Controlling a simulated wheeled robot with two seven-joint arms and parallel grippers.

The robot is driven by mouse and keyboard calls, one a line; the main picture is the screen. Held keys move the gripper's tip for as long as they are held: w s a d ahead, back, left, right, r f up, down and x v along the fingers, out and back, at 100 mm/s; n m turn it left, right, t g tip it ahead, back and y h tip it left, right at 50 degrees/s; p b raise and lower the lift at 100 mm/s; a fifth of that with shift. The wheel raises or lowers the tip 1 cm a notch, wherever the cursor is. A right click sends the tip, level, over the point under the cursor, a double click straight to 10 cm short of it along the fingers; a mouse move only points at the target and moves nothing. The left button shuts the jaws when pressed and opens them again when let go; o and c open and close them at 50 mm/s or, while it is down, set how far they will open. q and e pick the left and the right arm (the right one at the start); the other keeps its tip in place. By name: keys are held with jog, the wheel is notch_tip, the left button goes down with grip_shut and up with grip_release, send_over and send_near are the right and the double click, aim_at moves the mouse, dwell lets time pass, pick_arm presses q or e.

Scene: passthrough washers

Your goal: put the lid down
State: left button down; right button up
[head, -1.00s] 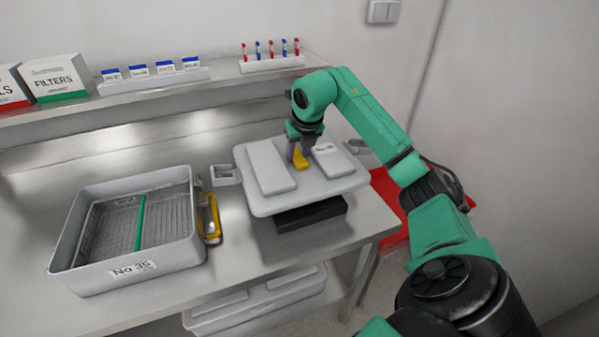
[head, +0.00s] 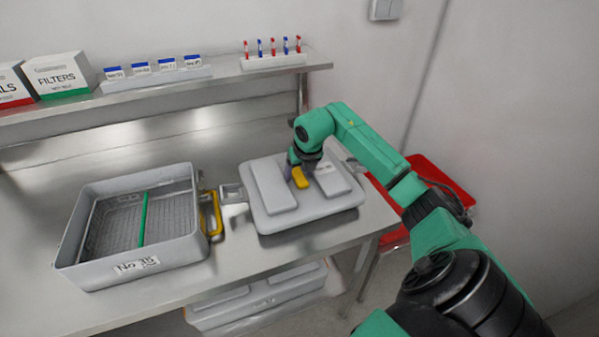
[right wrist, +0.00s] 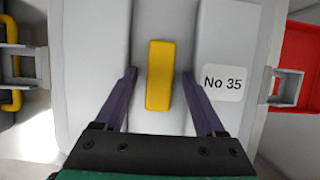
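The lid (head: 310,206) is a light grey slab with two raised panels, a yellow grip block in the middle and grey latches at its left and right sides. It lies flat, low at the right end of the steel table; its underside is hidden. A label on it reads "No 35" in the right wrist view (right wrist: 222,82). My right gripper (head: 302,174) is over the lid's middle. In the right wrist view its fingers (right wrist: 159,74) stand on either side of the yellow block (right wrist: 160,72), with a gap on both sides. My left gripper is out of view.
A grey tray (head: 185,250) labelled "No 35", with a mesh basket, green bar and yellow handle, stands left of the lid. A shelf with boxes, cards and pens runs behind. A red bin (head: 440,178) is right of the table. Another grey container (head: 262,305) is below.

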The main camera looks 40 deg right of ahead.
jog(key=shift+r+p, duration=0.35)
jog(key=shift+r, duration=0.05)
jog(key=shift+s+r+b, duration=0.1)
jog(key=shift+r+b, duration=0.2)
jog(key=shift+b, duration=0.05)
jog(key=b+v, duration=0.1)
jog(key=v, duration=1)
jog(key=shift+b, duration=0.35)
jog(key=shift+s+a, duration=0.1)
